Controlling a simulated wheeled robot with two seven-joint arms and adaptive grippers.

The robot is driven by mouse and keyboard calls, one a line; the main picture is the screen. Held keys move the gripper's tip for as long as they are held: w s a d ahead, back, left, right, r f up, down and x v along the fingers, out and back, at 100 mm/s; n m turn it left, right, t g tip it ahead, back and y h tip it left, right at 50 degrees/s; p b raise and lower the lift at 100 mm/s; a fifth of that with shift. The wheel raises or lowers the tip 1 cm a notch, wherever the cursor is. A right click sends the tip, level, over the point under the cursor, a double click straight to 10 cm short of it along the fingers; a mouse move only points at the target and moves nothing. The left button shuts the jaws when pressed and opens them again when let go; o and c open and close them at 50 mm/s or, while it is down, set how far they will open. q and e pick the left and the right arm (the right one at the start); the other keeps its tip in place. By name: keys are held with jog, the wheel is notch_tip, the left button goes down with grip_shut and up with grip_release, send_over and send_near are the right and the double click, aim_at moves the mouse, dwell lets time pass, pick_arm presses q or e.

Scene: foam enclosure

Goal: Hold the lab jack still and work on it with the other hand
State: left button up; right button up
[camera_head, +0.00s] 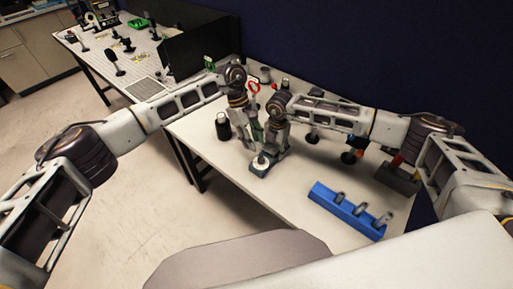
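The lab jack (259,170) appears as a small dark teal block with a pale round top, low near the front edge of the white table. My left gripper (257,138) reaches down just behind it, pointing downward. My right gripper (277,146) also points down, close beside the left one and at the jack's back right. The two grippers and the jack overlap in this view. Their fingertips are small and partly hidden, so I cannot tell whether either one touches or grips the jack.
A black bottle (223,127) stands left of the grippers. A blue rack (347,209) with several grey pieces lies at the front right. A red ring (254,87) and small items stand behind. The table between jack and rack is clear. A dark blue wall (400,60) rises behind.

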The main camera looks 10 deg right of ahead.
pick_arm(q)
jog(key=shift+v, duration=2.4)
pick_arm(e)
jog(key=o, duration=1.7)
jog(key=shift+c, duration=0.2)
jog(key=shift+r, duration=0.1)
jog(key=shift+r, duration=5.9)
